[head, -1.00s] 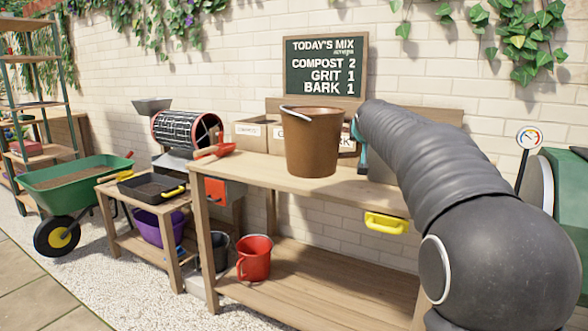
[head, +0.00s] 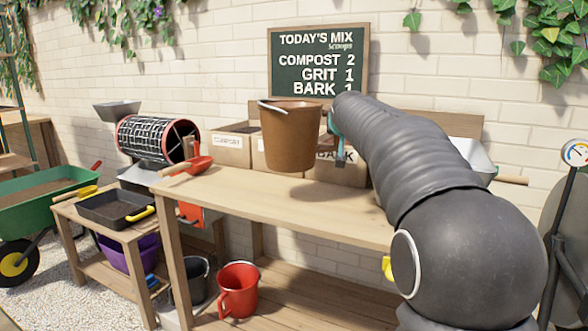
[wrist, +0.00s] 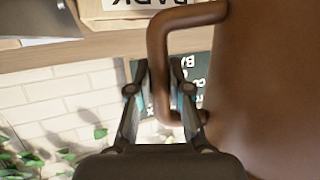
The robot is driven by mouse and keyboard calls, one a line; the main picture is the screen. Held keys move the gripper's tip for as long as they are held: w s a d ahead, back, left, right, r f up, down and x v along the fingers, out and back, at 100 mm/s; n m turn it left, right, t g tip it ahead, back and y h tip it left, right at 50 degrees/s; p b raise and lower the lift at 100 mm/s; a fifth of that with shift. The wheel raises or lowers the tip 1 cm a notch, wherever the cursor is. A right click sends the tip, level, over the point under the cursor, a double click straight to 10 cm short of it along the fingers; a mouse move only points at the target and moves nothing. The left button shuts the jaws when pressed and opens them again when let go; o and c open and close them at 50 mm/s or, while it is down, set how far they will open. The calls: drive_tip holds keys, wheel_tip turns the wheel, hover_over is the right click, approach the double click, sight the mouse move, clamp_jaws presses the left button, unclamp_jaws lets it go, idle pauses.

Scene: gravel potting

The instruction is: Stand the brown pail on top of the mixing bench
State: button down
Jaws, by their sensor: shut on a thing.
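The brown pail (head: 289,140) is upright, with a thin pale bail at its rim, over the mixing bench (head: 235,187) in the head view. A shadow lies on the bench top to the right of its base, and the pail appears to hang a little above the wood. My gripper (wrist: 160,80) is shut on the pail's brown side handle (wrist: 157,45), which passes between the fingers in the wrist view. In the head view only a teal part of the gripper shows, right of the pail; my arm hides the rest.
Labelled boxes, compost (head: 231,146) and bark (head: 340,168), stand behind the pail on the bench. The front middle of the top is clear. A red bucket (head: 238,290) stands below.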

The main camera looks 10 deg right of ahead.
wheel_tip(320, 180, down, 5)
drive_tip(key=shift+d+r+b, duration=0.15)
drive_tip(key=shift+b, duration=0.2)
drive_tip(key=shift+f+b, duration=0.55)
drive_tip(key=shift+f, duration=1.75)
drive_tip(key=c, duration=1.1)
unclamp_jaws()
drive_tip(key=shift+s+f, duration=0.1)
drive_tip(key=shift+f, duration=0.05)
drive_tip(key=b, duration=0.1)
approach(338, 146)
wheel_tip(338, 146, down, 4)
drive_tip(key=s, duration=0.1)
drive_tip(key=s+a+f+n+g+y, duration=0.1)
drive_tip(key=s+a+f+g, duration=0.1)
drive_tip(key=s+f, duration=0.6)
drive_tip(key=s+a+f+n+g+y, duration=0.1)
drive_tip(key=s+a+f+g, duration=0.2)
drive_tip(key=s+f, duration=0.5)
drive_tip(key=s+a+f+n+g+y, duration=0.1)
drive_tip(key=s+a+f+g, duration=0.2)
drive_tip(key=s+f, duration=0.6)
drive_tip(key=s+a, duration=0.1)
drive_tip(key=s, duration=1)
